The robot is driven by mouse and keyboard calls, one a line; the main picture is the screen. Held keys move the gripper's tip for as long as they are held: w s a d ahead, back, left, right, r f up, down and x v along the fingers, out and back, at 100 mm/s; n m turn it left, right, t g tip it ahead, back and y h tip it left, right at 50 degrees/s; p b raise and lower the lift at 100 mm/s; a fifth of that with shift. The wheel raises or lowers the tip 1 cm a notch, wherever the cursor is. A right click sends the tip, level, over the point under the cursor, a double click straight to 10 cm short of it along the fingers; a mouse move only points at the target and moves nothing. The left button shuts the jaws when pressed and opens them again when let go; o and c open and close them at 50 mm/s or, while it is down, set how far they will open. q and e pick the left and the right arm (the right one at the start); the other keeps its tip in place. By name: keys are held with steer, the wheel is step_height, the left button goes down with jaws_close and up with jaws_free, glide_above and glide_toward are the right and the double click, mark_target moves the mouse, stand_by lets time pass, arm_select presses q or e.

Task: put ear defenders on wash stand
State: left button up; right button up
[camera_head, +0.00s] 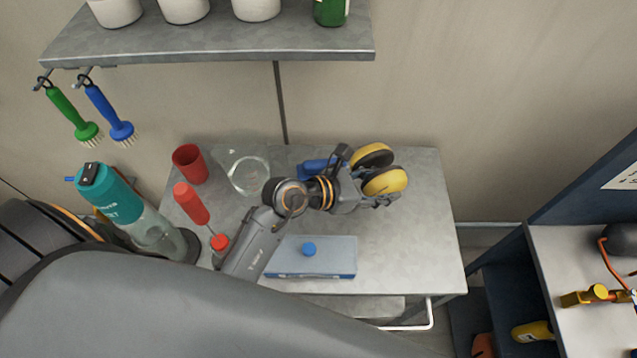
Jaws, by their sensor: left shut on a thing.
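The ear defenders (386,181), with yellow cups and black cushions, are at the right end of my left gripper (372,192). My left gripper is shut on them; its fingers are partly hidden behind the cups. They show over the back right part of the grey metal wash stand (420,245). I cannot tell whether they touch its top or are a little above it. My left arm reaches in from the lower left and hides part of the stand's front. My right gripper is not in view.
On the stand are a red cup (188,165), a clear glass bowl (246,172), a red bottle (191,204) and a grey-blue box (330,258). A teal bottle (125,205) stands left. A shelf (220,45) hangs above. The stand's right side is clear.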

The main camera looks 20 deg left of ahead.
arm_select(q)
steer(key=shift+w, duration=0.3)
steer(key=shift+s, duration=0.1)
steer(key=f, duration=0.2)
steer(key=s+f, duration=0.1)
steer(key=f, duration=0.2)
steer(key=shift+s, duration=0.1)
steer(key=shift+w+f, duration=0.2)
steer(key=shift+f, duration=0.2)
step_height(320, 180, down, 4)
steer(key=shift+r, duration=0.2)
steer(key=o, duration=0.9)
steer(key=shift+f, duration=0.2)
steer(key=o, duration=0.4)
steer(key=shift+o, duration=0.2)
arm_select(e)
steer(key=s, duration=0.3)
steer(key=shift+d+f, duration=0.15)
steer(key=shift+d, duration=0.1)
